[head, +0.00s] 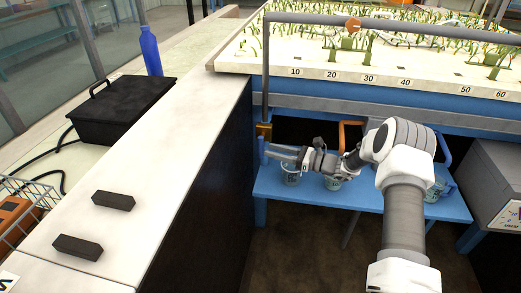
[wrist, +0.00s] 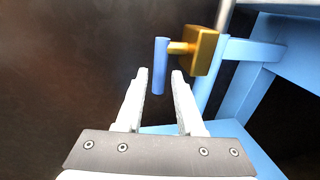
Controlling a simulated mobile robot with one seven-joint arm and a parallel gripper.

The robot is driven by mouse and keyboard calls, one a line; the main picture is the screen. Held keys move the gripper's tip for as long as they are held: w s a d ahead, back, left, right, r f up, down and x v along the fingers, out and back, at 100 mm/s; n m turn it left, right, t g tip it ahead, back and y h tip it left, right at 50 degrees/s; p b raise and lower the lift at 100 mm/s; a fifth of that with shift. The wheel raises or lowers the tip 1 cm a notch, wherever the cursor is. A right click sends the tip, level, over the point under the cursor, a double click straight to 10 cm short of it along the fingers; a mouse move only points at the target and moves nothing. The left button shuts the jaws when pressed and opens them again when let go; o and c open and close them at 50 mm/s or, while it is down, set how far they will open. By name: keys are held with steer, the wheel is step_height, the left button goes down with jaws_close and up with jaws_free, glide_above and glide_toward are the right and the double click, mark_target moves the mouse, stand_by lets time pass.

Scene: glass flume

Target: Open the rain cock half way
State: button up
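The rain cock is a brass block (head: 264,131) at the foot of a thin grey upright pipe, with a blue lever (head: 262,151) hanging down from it. In the wrist view the brass body (wrist: 202,50) is at the upper right, and the blue lever (wrist: 160,66) points straight down on a short brass stem. My gripper (head: 271,150) is open and empty, reaching left to the lever. In the wrist view its two fingertips (wrist: 161,76) lie on either side of the lever's lower part, with a visible gap each side. I cannot tell how deep the lever sits between them.
The grey pipe (head: 334,21) runs over a numbered bed of seedlings (head: 290,60). A blue bench (head: 320,197) with cups stands below my arm.

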mark_target(260, 157)
steer(key=x, duration=0.5)
steer(key=shift+b, duration=0.3)
jaws_close()
stand_by(1.1)
